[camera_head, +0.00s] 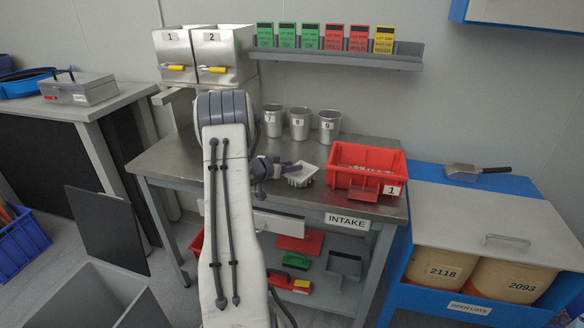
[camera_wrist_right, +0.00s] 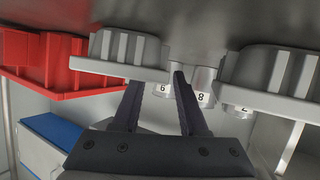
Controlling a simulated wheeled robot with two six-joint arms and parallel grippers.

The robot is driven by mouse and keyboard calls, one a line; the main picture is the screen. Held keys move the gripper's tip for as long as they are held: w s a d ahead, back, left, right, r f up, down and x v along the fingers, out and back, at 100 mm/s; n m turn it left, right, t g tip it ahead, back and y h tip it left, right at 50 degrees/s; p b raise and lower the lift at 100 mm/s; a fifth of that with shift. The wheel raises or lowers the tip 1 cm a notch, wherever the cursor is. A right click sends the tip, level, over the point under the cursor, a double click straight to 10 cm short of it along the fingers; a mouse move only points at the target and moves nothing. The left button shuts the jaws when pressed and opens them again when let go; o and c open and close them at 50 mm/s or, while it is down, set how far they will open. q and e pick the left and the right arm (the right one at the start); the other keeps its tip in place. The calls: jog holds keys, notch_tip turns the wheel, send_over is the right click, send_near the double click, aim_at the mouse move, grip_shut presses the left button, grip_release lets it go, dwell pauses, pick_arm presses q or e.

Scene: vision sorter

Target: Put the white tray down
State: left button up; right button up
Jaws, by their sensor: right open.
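A small white ribbed tray (camera_head: 300,175) stands on the steel table, just left of the red bin. In the right wrist view, which looks upside down, a pale ribbed tray (camera_wrist_right: 122,48) rests on the steel surface beside the red bin. My right gripper (camera_head: 287,167) is at the left side of the tray, low over the table. Its two fingers (camera_wrist_right: 158,82) are apart with nothing between them, and one fingertip is close to the tray's rim. I cannot tell whether they touch. My left gripper is not in view.
A second ribbed tray (camera_wrist_right: 275,75) shows on the other side of the fingers; my arm seems to hide it in the head view. Metal cups (camera_head: 300,123) stand at the back. The red bin (camera_head: 352,157) fills the right end. A shelf (camera_head: 350,58) with coloured cards hangs above.

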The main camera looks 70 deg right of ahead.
jog(key=v, duration=1.1)
jog(key=shift+a+r, duration=0.15)
